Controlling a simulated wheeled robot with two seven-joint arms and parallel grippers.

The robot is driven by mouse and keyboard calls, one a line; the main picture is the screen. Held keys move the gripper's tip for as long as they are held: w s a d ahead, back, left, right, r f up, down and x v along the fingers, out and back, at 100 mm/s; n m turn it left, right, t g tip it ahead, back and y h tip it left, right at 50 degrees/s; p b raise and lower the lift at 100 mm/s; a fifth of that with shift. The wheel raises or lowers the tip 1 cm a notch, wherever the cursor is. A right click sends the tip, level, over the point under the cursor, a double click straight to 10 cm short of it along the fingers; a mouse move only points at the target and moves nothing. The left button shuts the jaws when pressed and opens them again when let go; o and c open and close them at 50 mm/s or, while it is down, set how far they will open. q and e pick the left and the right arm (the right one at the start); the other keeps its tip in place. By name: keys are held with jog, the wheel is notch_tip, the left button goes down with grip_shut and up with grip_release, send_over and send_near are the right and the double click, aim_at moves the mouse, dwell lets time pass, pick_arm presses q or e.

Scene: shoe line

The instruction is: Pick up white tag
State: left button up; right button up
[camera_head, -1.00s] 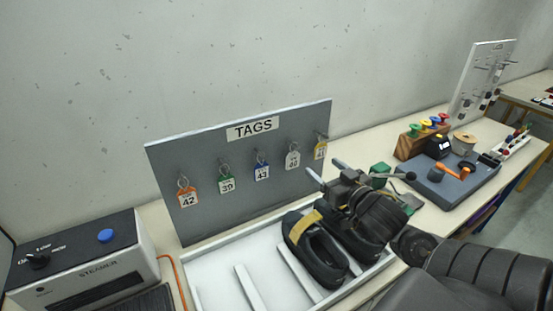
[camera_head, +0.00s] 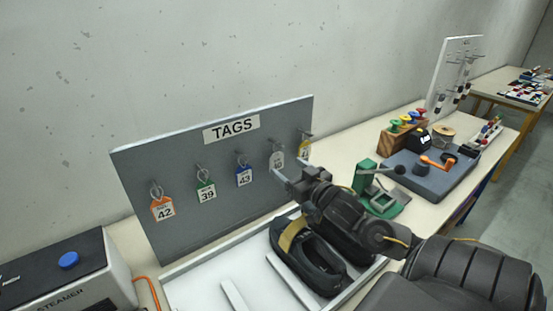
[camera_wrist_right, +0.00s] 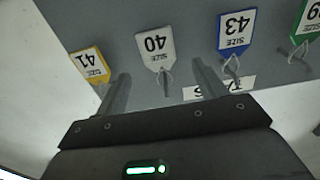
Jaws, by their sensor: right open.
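The white tag (camera_head: 277,160), marked 40, hangs from a peg on the grey TAGS board (camera_head: 190,215), partly covered by my right gripper in the head view. In the right wrist view the white tag (camera_wrist_right: 155,45) appears upside down, beyond and between the fingers. My right gripper (camera_head: 282,178) is open, its fingers pointing at the board just below the white tag. In the wrist view the gripper (camera_wrist_right: 160,88) has nothing between its fingertips. My left gripper is not in view.
A yellow tag (camera_wrist_right: 90,65) hangs close to one finger and a blue tag (camera_wrist_right: 236,30) close to the other. Orange (camera_head: 162,208) and green (camera_head: 206,191) tags hang further left. Black shoes (camera_head: 305,262) sit in the white tray (camera_head: 195,290) below. A steamer (camera_head: 70,270) stands at left.

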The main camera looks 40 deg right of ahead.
aim_at(277, 159)
jog(key=shift+w+d, duration=0.1)
jog(key=shift+w, duration=0.45)
jog(key=w, duration=0.1)
jog(key=w+p, duration=0.1)
jog(key=w, duration=0.3)
jog(key=shift+w+d, duration=0.2)
jog(key=shift+d, duration=0.05)
jog(key=c, duration=1.1)
jog(key=shift+o, duration=0.2)
